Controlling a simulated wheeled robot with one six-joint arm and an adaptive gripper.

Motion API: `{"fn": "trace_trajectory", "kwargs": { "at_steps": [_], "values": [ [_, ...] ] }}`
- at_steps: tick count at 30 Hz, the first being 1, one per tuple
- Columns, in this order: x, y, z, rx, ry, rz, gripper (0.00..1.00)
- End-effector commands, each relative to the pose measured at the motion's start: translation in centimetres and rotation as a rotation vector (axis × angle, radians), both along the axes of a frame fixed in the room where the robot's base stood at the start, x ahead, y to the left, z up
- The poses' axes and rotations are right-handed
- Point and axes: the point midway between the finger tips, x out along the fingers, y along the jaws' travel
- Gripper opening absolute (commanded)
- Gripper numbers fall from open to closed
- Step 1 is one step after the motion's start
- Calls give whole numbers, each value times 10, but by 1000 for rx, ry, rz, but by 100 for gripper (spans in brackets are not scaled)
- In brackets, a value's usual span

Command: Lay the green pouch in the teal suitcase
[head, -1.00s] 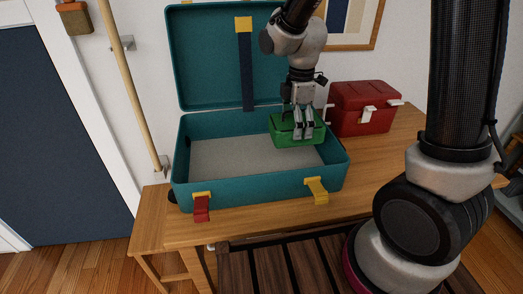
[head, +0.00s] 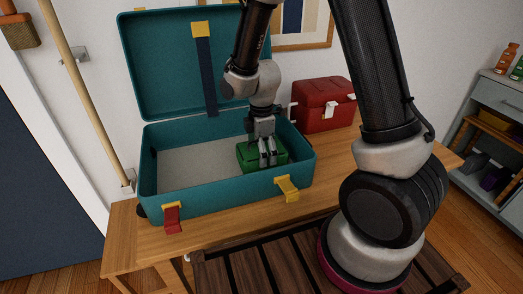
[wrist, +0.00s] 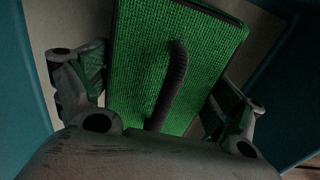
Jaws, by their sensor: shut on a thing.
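The teal suitcase (head: 228,196) stands open on the wooden table, its lid raised at the back. Its pale inside floor (head: 190,165) is bare on the left. The green pouch (head: 247,152) is inside the right part of the suitcase, within its walls. My gripper (head: 268,160) is shut on the pouch from above. In the wrist view the pouch (wrist: 150,60) shows a ribbed green face with a dark strap or handle, between my two fingers (wrist: 155,100). I cannot tell whether the pouch touches the suitcase floor.
A red box (head: 322,104) stands on the table right behind the suitcase. The table (head: 230,225) has bare wood in front and to the right. A red latch (head: 173,218) and a yellow latch (head: 286,188) hang at the suitcase front. A shelf (head: 500,100) stands at the far right.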

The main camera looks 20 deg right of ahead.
Motion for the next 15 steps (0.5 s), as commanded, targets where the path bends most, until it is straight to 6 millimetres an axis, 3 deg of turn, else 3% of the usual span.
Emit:
{"fn": "trace_trajectory", "kwargs": {
  "at_steps": [15],
  "values": [
    [0,0,7,0,-1,0,100]
  ]
}}
